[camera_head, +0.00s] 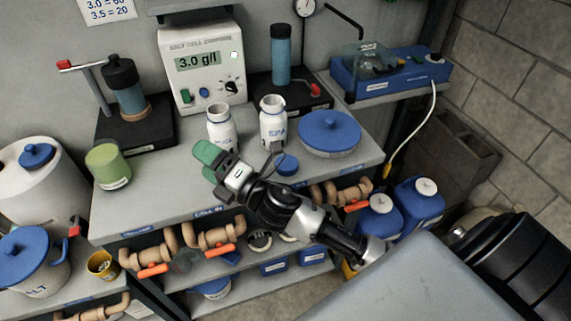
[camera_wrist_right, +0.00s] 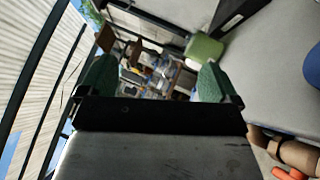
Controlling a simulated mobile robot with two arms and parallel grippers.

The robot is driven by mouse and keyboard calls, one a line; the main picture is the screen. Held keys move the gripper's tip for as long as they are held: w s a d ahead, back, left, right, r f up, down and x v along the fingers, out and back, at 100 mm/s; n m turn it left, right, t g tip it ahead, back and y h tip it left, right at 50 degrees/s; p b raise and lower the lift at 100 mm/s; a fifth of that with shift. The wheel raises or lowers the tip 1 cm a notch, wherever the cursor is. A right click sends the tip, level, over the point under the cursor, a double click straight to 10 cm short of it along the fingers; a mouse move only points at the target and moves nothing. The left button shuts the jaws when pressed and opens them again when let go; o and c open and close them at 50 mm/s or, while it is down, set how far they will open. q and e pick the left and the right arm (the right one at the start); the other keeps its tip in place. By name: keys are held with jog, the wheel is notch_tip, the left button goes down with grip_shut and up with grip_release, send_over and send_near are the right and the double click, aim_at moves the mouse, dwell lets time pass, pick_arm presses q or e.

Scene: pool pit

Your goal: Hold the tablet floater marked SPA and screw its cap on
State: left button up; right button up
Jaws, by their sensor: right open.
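The white tablet floater marked SPA (camera_head: 272,126) stands upright on the bench, its top uncapped as far as I can see. A small blue cap (camera_head: 287,164) lies on the bench in front of it, near the front edge. A similar white bottle (camera_head: 221,130) with blue lettering stands to its left, partly hidden behind my gripper. My right gripper (camera_head: 212,162) is over the front of the bench, left of the cap and in front of that bottle. Its green fingertips point left and are apart, with nothing between them in the right wrist view (camera_wrist_right: 155,82). My left gripper is not in view.
A wide blue-lidded tub (camera_head: 330,132) stands right of the SPA floater. A green cup (camera_head: 108,166) stands at the bench's left. A salt cell meter (camera_head: 200,62) and black stands are behind. Pipes with orange handles (camera_head: 220,250) run below the front edge.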

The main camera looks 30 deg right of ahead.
jog(key=a+r+n+g+y, duration=0.4)
jog(key=n+g+y, duration=0.45)
jog(key=n, duration=0.85)
jog(key=d+f+n+g+h, duration=0.8)
jog(key=d+n+g+h, duration=0.15)
jog(key=n, duration=0.55)
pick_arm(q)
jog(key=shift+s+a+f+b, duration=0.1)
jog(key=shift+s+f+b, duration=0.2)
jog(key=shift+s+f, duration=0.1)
pick_arm(e)
jog(key=w+d+r+n+h, duration=0.1)
jog(key=d+r+n+h, duration=0.1)
jog(key=d+h, duration=0.6)
jog(key=d+r, duration=0.1)
jog(key=d, duration=0.5)
jog(key=shift+w+g, duration=0.15)
jog(key=shift+g, duration=0.15)
jog(key=shift+f, duration=0.15)
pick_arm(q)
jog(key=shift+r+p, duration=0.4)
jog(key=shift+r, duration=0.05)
pick_arm(e)
send_over(287, 163)
jog(key=shift+f, duration=2.75)
